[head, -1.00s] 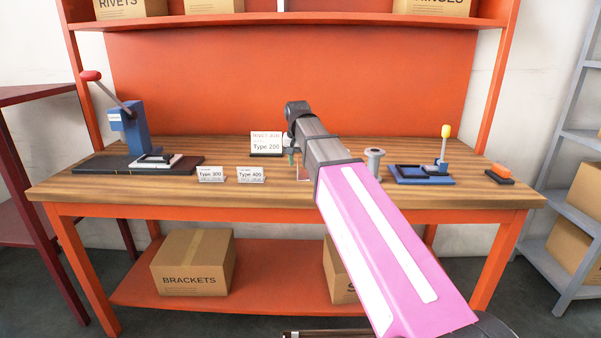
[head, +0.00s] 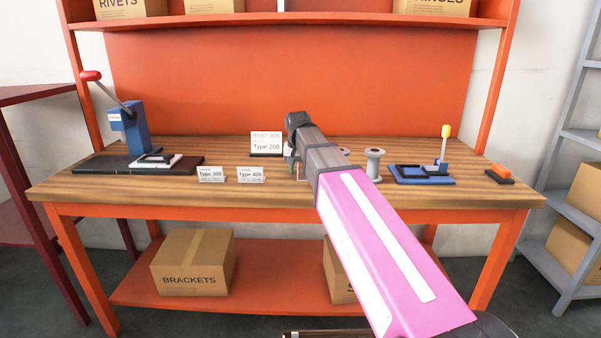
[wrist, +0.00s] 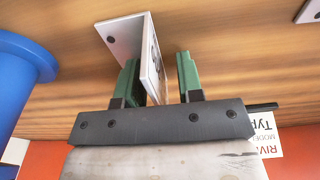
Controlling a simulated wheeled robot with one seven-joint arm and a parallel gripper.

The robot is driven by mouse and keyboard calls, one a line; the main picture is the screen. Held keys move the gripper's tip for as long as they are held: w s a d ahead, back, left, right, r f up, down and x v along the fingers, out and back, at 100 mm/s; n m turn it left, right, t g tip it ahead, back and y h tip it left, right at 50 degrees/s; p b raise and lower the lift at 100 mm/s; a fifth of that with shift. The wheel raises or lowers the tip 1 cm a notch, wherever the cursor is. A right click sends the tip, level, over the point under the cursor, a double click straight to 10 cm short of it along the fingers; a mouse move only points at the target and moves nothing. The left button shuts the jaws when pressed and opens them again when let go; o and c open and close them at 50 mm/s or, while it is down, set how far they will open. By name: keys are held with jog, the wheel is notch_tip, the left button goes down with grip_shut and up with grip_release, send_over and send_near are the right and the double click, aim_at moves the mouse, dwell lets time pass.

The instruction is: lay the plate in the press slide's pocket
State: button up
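The light grey plate (wrist: 128,42), with dark holes, shows in the wrist view between the green fingers of my gripper (wrist: 160,82). The left finger is close against the plate, and a gap shows between the plate and the right finger. My gripper looks open around it. In the head view my forearm hides most of the gripper and plate. The blue press (head: 136,132), with a red-knobbed lever, stands at the bench's left. Its pale slide (head: 172,161) lies on a dark base; a dark outline on it looks like the pocket.
A Type 200 sign (head: 266,143) stands left of my gripper, with Type 300 (head: 211,174) and Type 400 (head: 251,174) cards in front. A grey spool (head: 374,163) and a blue fixture (head: 424,174) are right. A blue flanged cylinder (wrist: 22,70) is near in the wrist view.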

grip_shut()
